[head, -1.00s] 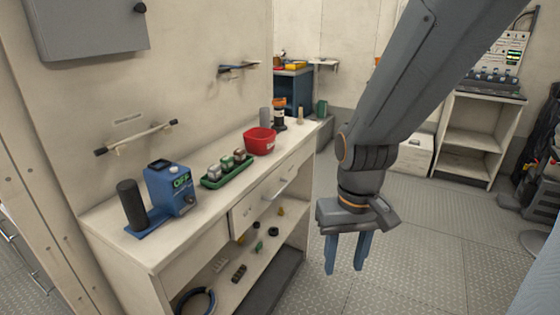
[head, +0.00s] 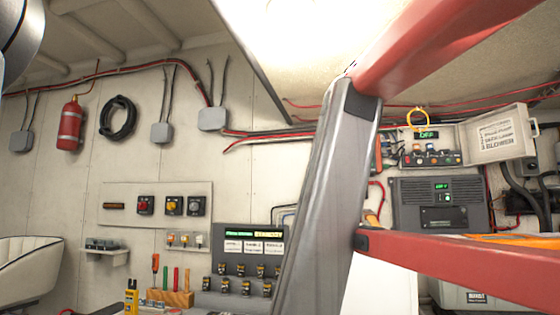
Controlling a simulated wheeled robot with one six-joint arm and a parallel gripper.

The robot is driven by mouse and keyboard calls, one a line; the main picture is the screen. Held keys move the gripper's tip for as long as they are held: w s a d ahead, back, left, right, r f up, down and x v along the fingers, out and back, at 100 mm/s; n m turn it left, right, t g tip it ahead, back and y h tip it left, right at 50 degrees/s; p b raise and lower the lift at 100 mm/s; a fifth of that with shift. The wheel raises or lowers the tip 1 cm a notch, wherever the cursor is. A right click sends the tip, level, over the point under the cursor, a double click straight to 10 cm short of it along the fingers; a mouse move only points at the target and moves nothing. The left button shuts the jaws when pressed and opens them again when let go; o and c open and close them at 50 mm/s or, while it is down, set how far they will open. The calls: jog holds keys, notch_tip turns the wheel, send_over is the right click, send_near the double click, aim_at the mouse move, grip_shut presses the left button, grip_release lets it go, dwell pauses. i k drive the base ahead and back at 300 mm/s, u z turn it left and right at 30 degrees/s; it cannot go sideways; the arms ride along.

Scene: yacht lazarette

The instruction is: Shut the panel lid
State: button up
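The panel (head: 432,157) is a small box with a row of coloured switches and a green "OFF" display, high on the right side of the view. Its lid (head: 500,133) is a pale rectangular plate with printed lines of text, the lowest reading "BLOWER". The lid stands open, swung out to the right of the switches. A yellow loop (head: 418,119) shows at the panel's top. My gripper is not in view; only a grey piece, probably my arm, shows at the top left corner.
A grey post (head: 330,200) with red bars, the lower one (head: 460,265), stands close in front, between me and the panel. A dark unit (head: 437,203) sits below the panel. Leftward are a switch plate (head: 122,212), a fire extinguisher (head: 70,127) and a tool block (head: 170,298).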

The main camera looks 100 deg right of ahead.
aim_at(505, 134)
jog(key=z, duration=5.85)
jog(key=i, duration=1.7)
jog(key=u, duration=1.2)
